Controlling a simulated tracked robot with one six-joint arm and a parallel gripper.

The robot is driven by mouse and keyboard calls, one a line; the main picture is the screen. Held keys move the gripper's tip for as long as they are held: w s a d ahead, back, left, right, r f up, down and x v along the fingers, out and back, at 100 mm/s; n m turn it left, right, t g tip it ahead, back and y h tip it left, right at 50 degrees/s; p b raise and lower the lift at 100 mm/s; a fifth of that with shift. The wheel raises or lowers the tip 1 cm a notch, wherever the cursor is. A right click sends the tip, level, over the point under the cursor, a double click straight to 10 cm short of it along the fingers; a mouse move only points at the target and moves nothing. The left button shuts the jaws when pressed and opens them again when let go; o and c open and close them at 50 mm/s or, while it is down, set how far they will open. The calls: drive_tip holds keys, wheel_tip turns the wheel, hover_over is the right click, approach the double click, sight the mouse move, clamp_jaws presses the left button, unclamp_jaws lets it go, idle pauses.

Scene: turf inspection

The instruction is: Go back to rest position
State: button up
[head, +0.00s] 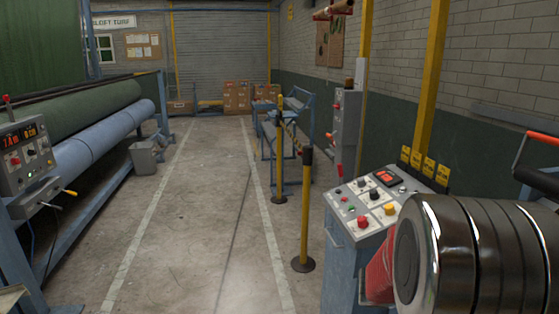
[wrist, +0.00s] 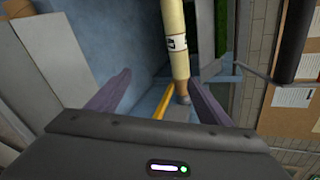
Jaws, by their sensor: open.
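My gripper (wrist: 155,82) shows in the wrist view, its two dark purple fingers spread apart with nothing held between them. A pale cream tube (wrist: 173,38) with a dark printed mark comes down from the top of the wrist view, beyond the fingers. Its lower end shows near the right finger; I cannot tell how far off it is. A yellow bar (wrist: 163,104) lies below it, over a blue surface (wrist: 130,40). My gripper is not visible in the head view.
A grey control console (head: 365,215) stands close at right, with a yellow-black post (head: 305,205) beside it. Long green and blue rolls (head: 105,135) line the left, near a control box (head: 30,155). The marked floor lane (head: 200,210) is clear toward the boxes (head: 240,97) and shutter.

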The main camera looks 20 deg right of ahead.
drive_tip(key=s+a+f+m+y, duration=0.2)
drive_tip(key=a+m+y, duration=0.2)
drive_tip(key=a+m, duration=0.55)
drive_tip(key=s+a+f+m+y, duration=0.25)
drive_tip(key=a+m, duration=0.35)
drive_tip(key=m, duration=0.6)
drive_tip(key=w+a+r+m+t+y, duration=0.1)
drive_tip(key=a+r+m+t+y, duration=0.2)
drive_tip(key=a, duration=1)
drive_tip(key=w+a+r+m+t+y, duration=0.2)
drive_tip(key=a+r+m+t+y, duration=0.2)
drive_tip(key=a+r, duration=0.5)
drive_tip(key=a+m+t, duration=0.1)
drive_tip(key=a, duration=0.4)
drive_tip(key=shift+a+r, duration=0.2)
drive_tip(key=shift+a, duration=0.1)
drive_tip(key=shift+m, duration=0.25)
drive_tip(key=shift+c, duration=0.2)
